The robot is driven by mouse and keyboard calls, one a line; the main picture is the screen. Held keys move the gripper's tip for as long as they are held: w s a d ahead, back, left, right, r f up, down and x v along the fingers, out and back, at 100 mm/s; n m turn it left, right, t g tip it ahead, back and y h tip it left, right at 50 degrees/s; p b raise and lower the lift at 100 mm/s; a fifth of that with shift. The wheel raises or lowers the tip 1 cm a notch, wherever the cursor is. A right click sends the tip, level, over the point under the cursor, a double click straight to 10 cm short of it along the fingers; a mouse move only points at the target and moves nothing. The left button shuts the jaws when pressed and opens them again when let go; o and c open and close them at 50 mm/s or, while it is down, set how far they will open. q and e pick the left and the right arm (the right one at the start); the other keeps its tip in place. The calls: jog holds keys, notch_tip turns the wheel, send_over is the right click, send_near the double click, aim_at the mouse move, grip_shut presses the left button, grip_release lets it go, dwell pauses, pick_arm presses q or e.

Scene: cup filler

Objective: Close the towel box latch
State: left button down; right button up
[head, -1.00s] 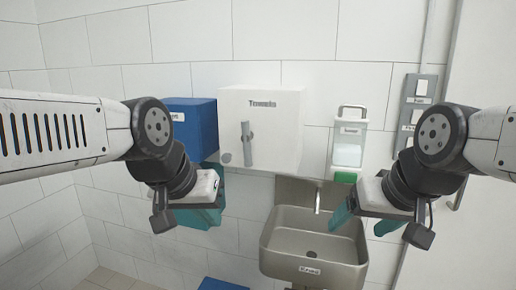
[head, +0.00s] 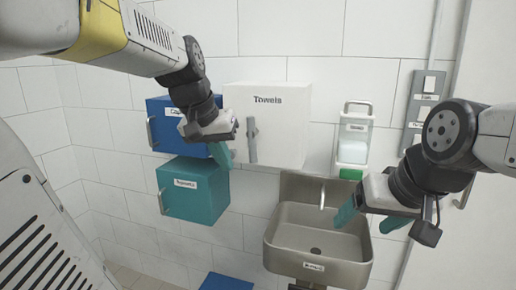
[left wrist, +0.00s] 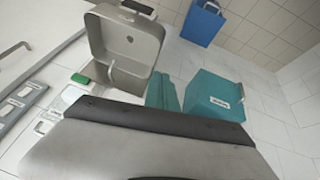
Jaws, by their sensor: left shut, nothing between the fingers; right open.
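The white towel box (head: 285,122), labelled "Towels", hangs on the tiled wall in the head view. A grey upright latch bar (head: 252,142) is on the left part of its front. My left gripper (head: 222,154) is shut and empty, its teal fingers pointing down in front of the box's left edge, left of the bar and apart from it in the picture. The gripper hides part of that edge. Its shut fingers (left wrist: 162,90) also show in the left wrist view, where I cannot make out the towel box. My right gripper (head: 368,215) is open and empty, in front of the sink's right side.
A blue box (head: 163,128) and a teal box (head: 192,192) with handles hang left of the towel box. A steel sink (head: 272,238) is below right. A soap dispenser (head: 353,135) and a switch panel (head: 424,95) are on the right. A blue bin (head: 226,282) is low down.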

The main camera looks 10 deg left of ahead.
aim_at(252, 140)
pick_arm(q)
jog(key=w+a+r+h, duration=0.1)
jog(key=w+a+h, duration=0.1)
jog(key=w+a, duration=0.5)
jog(key=w+a+r+h, duration=0.2)
jog(key=w, duration=0.9)
jog(key=shift+s+d+r+x, duration=0.2)
jog(key=shift+d+x, duration=0.2)
jog(key=shift+x, duration=1.55)
jog(key=shift+s+d+r+x, duration=0.15)
jog(key=shift+d+x, duration=0.25)
jog(key=shift+x, duration=1.5)
jog(key=shift+s+d+r+x, duration=0.15)
jog(key=shift+d+x, duration=0.25)
jog(key=shift+x, duration=1.55)
